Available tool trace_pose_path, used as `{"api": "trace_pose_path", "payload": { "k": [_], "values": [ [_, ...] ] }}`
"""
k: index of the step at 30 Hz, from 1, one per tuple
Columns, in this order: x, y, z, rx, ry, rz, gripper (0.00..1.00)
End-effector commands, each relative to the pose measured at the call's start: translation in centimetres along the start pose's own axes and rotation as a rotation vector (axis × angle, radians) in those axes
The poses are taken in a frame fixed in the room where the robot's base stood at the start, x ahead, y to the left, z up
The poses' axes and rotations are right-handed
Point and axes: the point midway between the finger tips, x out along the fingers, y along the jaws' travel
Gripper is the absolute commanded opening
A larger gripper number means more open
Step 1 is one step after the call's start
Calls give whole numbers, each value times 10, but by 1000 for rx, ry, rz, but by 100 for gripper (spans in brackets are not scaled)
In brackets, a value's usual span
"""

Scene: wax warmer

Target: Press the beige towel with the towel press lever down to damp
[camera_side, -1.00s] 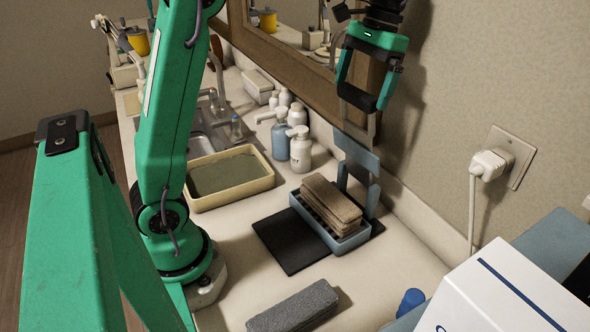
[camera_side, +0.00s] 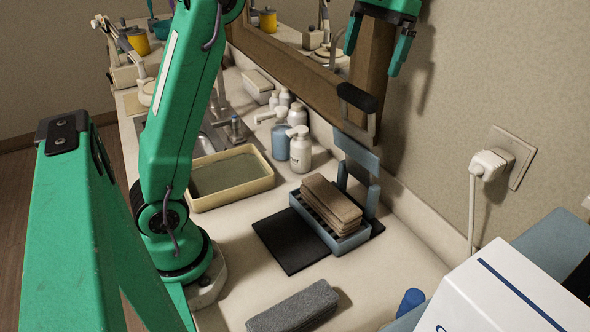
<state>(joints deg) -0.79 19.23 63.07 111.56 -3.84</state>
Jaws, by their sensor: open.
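The beige towel (camera_side: 331,203) lies folded in the blue slotted tray of the towel press (camera_side: 347,243), which stands on a black mat. The press lever (camera_side: 357,98) is raised: a dark grip tops a grey bar above a blue plate (camera_side: 356,151) at the back of the press. The plate is well clear of the towel. My gripper (camera_side: 373,52) is at the top of the picture, above the lever's grip. Its two green fingers are apart, with nothing between them, and appear clear of the grip. Whether the towel is damp cannot be told.
A grey folded towel (camera_side: 294,307) lies at the front. A cream tray (camera_side: 230,178) and pump bottles (camera_side: 300,150) stand left of the press. A white box (camera_side: 500,290) and a blue cap (camera_side: 411,301) are at the right. A plug (camera_side: 490,163) sits in the wall.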

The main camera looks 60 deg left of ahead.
Motion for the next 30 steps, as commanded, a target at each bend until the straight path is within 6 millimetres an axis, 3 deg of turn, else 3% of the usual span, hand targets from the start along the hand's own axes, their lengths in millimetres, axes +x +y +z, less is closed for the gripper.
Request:
{"api": "trace_pose_path", "payload": {
  "k": [3,11,18,30],
  "values": [
    [0,0,0,0,0,0,100],
    [-1,0,4,30,13,0,49],
    [-6,1,20,184,83,-3,2],
    [-9,3,74,712,313,-92,0]
  ]
}}
